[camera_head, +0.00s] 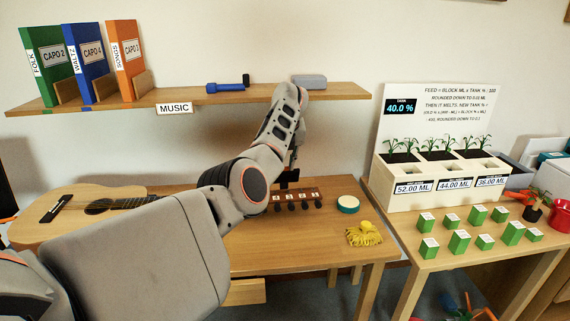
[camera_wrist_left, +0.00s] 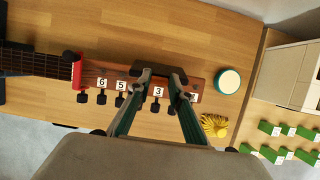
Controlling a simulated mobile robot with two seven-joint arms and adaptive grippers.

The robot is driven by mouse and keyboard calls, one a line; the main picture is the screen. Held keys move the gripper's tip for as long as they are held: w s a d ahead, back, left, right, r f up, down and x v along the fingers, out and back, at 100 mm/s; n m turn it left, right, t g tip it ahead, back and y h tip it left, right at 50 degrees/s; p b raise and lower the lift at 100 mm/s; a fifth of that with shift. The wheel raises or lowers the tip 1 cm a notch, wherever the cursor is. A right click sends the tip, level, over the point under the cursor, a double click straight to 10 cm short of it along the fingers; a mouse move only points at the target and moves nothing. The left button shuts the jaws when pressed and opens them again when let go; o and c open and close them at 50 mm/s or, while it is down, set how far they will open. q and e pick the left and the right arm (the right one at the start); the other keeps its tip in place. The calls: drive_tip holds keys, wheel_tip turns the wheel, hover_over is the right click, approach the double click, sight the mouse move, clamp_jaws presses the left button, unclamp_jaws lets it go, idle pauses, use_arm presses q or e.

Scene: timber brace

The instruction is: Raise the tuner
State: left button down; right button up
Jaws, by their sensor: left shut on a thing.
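The guitar (camera_head: 75,212) lies on the wooden table, with its headstock (camera_head: 322,193) towards the right. Numbered tags 6, 5 and 3 stand by the dark pegs in the left wrist view, where the headstock also shows (camera_wrist_left: 112,76). The black tuner (camera_wrist_left: 163,69) is at the headstock, between the fingertips of my left gripper (camera_wrist_left: 160,77). That gripper is shut on it. In the head view my arm hides most of the gripper, and a dark part of the tuner (camera_head: 289,176) shows below. I cannot tell whether the tuner touches the headstock. My right gripper is out of view.
Above is a shelf (camera_head: 215,98) with binders (camera_head: 84,62) and a blue object (camera_head: 227,86). A right-hand table holds green blocks (camera_head: 460,241) and a planter (camera_head: 405,195).

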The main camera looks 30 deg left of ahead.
use_arm(q)
drive_tip(key=shift+w+r, duration=0.2)
drive_tip(key=shift+r, duration=0.25)
drive_tip(key=c, duration=1.8)
unclamp_jaws()
drive_tip(key=shift+c, duration=0.2)
drive_tip(key=shift+o, duration=0.3)
drive_tip(key=shift+f, duration=0.3)
drive_tip(key=shift+s, duration=0.1)
drive_tip(key=v, duration=1.2)
drive_tip(key=shift+s, duration=0.1)
